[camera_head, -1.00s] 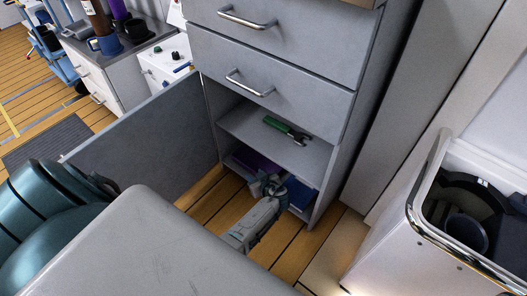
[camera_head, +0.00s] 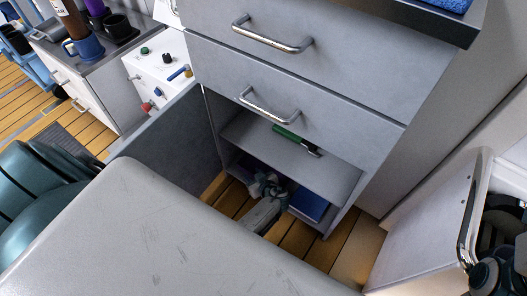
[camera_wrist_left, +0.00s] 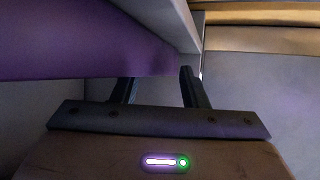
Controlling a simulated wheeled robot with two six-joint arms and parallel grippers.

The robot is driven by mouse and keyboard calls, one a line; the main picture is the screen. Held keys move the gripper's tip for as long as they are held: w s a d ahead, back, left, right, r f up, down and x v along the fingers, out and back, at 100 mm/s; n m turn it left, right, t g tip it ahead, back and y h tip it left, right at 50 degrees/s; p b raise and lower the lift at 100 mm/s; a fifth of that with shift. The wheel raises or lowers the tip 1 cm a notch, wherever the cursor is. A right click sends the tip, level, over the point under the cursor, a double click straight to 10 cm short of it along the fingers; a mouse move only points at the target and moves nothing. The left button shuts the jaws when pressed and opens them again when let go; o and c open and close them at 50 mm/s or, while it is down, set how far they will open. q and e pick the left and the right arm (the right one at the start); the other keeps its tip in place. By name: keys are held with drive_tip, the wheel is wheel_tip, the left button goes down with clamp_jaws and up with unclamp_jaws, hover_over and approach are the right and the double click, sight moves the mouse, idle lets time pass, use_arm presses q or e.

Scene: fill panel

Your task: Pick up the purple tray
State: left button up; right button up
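The purple tray (camera_wrist_left: 90,48) shows large in the left wrist view, crossing the upper left. In the head view only a dark purple bit (camera_head: 243,164) shows, low in the open cabinet. My left gripper (camera_head: 270,184) reaches into the cabinet's bottom compartment beside a blue item. In the left wrist view its two fingers (camera_wrist_left: 160,88) stand apart, close to the tray's right end. I cannot tell whether they touch it, and no grip on it shows.
The blue item (camera_head: 309,204) lies in the bottom compartment. A green-handled tool (camera_head: 296,138) lies on the shelf above. The open cabinet door (camera_head: 170,140) stands to the left. Drawers with metal handles (camera_head: 272,36) are above. A white bin (camera_head: 425,235) stands at right.

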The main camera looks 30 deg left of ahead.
use_arm(q)
drive_tip(key=shift+w+a+f, duration=0.1)
drive_tip(key=shift+c, duration=0.4)
clamp_jaws()
